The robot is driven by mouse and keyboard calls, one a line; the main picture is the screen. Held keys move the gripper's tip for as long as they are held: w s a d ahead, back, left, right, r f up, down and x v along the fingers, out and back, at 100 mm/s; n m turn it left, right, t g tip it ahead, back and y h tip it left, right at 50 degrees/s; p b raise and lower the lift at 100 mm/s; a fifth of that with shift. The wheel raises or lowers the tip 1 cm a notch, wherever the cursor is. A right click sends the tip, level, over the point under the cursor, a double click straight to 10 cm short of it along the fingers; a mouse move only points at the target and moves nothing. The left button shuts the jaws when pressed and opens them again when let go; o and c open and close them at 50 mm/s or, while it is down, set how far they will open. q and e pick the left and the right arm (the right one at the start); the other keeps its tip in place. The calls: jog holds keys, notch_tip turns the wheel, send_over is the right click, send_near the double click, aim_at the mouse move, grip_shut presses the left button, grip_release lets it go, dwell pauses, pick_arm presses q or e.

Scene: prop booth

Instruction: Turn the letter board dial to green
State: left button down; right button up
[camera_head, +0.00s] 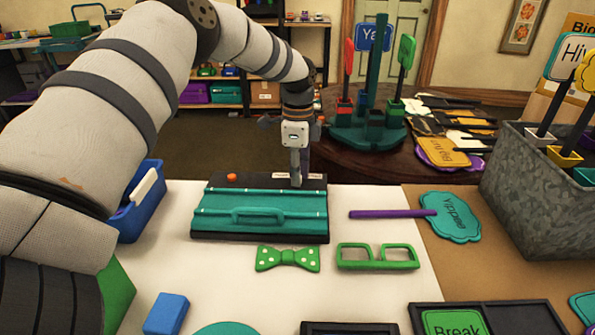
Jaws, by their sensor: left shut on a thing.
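A black board with a teal front panel and a teal handle (258,213) lies on the white part of the table. Along its back edge are an orange knob (231,177) and small white labels at the right. My left gripper (296,178) reaches down from behind to the back right of this board, between two of the labels. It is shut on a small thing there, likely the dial. The dial is mostly hidden by the fingers, so its pointer and colour setting cannot be read. My right gripper is not in view.
A green bow tie (288,259) and green glasses (377,257) lie in front of the board. A purple stick with a teal sign (451,216) is to the right, beside a grey bin (535,208). A blue bin (137,215) stands left, near my left arm.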

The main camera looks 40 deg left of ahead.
pick_arm(q)
jog(key=c, duration=1.4)
grip_release()
jog(key=shift+c, duration=0.2)
notch_tip(320, 180, up, 12)
jog(key=shift+w, duration=0.15)
